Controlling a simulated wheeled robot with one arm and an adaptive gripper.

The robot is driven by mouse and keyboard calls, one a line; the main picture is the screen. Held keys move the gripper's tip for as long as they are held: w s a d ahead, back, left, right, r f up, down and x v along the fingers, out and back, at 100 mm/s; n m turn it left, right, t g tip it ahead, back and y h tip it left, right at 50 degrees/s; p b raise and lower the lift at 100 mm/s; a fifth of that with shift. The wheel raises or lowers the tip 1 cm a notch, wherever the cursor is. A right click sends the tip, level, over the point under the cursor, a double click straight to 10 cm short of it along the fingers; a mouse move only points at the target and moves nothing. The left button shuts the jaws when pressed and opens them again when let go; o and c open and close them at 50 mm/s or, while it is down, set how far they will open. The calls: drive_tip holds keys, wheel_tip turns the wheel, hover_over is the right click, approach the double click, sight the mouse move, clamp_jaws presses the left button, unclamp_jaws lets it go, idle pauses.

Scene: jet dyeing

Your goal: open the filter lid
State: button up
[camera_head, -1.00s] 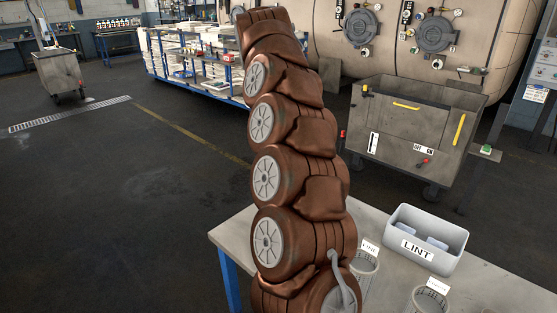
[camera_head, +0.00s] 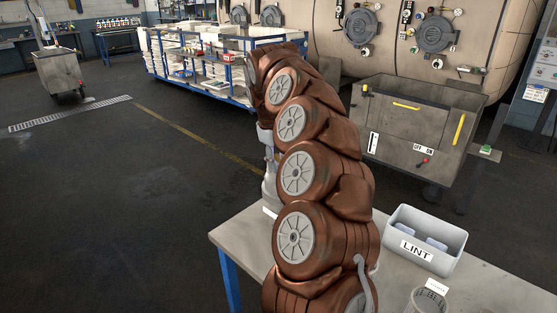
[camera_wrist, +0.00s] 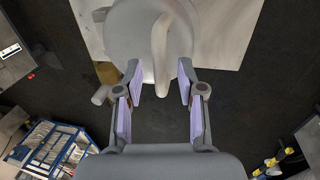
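In the wrist view, a round grey body (camera_wrist: 135,35), which looks like the filter lid, fills the top middle. A pale curved handle (camera_wrist: 160,50) runs down it and hangs past its near edge. My gripper (camera_wrist: 160,68) is open, with one finger on each side of the handle's lower end and a gap visible on both sides. In the head view, part of a grey upright housing (camera_head: 269,187) shows on the table, left of my arm. My arm hides the rest of it and my gripper there.
The work table (camera_head: 240,236) carries a grey LINT bin (camera_head: 425,241) and a labelled cup (camera_head: 428,300) at the right. A steel cart (camera_head: 420,130) stands behind. A brass-coloured part (camera_wrist: 107,72) and a short grey pipe (camera_wrist: 102,95) sit left of the fingers.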

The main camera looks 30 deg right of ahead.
drive_tip(key=shift+c, duration=0.3)
clamp_jaws()
idle(0.4)
